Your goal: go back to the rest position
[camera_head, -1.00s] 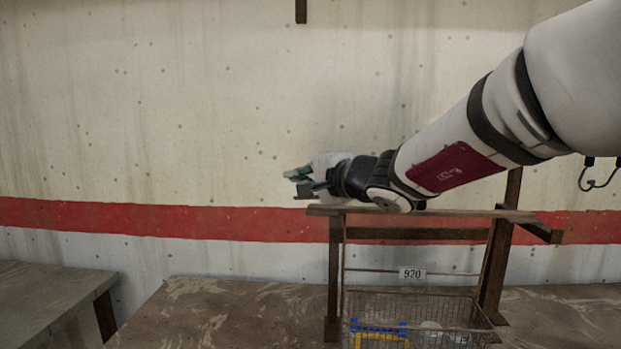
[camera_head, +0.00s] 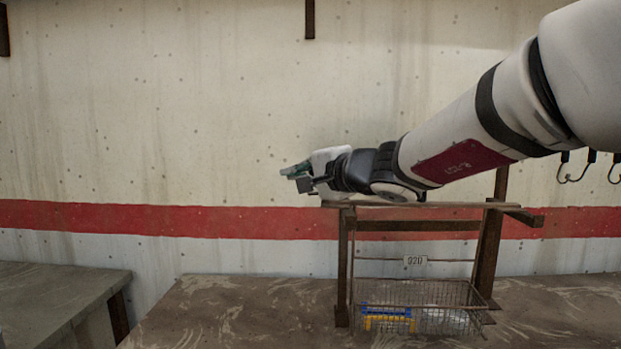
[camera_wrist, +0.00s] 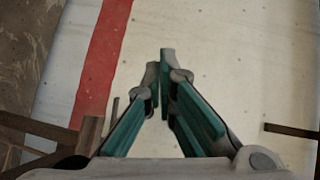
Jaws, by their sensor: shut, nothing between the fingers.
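My gripper (camera_head: 297,171) is at the end of my outstretched arm in the head view, pointing left, in front of the pale wall. It appears just above and left of the rack's wooden top rail (camera_head: 440,204); whether it touches the rail I cannot tell. In the wrist view my gripper (camera_wrist: 160,65) has its teal-lined fingers drawn together at the tips, with nothing between them.
The wooden rack holds a wire basket (camera_head: 466,294) with a blue and yellow item (camera_head: 388,318) in it. A bench (camera_head: 230,305) stands below, a grey table (camera_head: 60,290) at left. Hooks (camera_head: 575,168) hang at right.

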